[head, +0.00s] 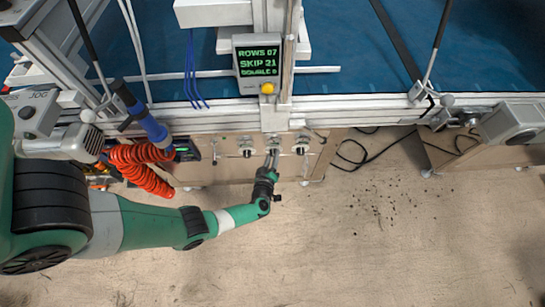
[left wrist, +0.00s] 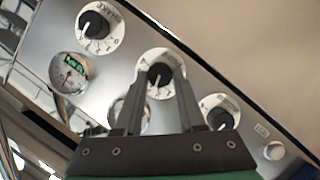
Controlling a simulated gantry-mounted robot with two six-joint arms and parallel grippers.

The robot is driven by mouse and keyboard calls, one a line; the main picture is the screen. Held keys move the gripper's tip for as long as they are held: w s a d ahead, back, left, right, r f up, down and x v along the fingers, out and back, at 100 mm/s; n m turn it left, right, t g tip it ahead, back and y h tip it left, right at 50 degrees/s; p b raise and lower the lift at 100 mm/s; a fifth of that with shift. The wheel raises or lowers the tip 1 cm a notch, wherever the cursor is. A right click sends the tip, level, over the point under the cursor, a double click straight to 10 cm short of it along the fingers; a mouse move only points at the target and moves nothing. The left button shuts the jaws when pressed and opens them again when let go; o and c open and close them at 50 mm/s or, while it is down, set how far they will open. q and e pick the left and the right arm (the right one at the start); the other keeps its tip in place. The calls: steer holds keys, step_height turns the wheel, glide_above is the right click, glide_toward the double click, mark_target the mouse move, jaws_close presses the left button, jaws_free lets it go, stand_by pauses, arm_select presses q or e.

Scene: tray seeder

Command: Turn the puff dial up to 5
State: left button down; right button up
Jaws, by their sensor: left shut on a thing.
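A panel with three dials shows in the left wrist view. Each dial has a black knob on a white numbered plate. My left gripper (left wrist: 157,88) is shut on the black knob of the middle dial (left wrist: 160,57). Its fingers hide part of that knob and plate, and I cannot read its label or setting. One dial (left wrist: 98,28) is up and left of it, and another (left wrist: 220,112) is down and right. In the head view my left gripper (head: 272,160) reaches the middle of the dial row, below the display. My right gripper is out of view.
A round gauge (left wrist: 70,72) and a small pale button (left wrist: 274,151) are on the panel. In the head view a green-lettered display (head: 259,61) stands above the dials. A coiled orange hose (head: 140,165) hangs left of them. The floor (head: 400,235) is open at lower right.

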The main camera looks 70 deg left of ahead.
arm_select(q)
steer(key=m+g+b, duration=0.1)
steer(key=m+g, duration=0.1)
steer(key=m, duration=0.1)
steer(key=m+g+y+b, duration=0.1)
steer(key=m+g, duration=0.1)
steer(key=m, duration=0.1)
steer(key=w+m+g+y, duration=0.1)
steer(key=m+g, duration=0.1)
steer(key=m, duration=0.1)
steer(key=shift+d+b, duration=0.25)
steer(key=shift+b, duration=0.15)
stand_by(0.6)
stand_by(0.4)
steer(key=c, duration=0.5)
jaws_free()
steer(key=shift+r, duration=0.1)
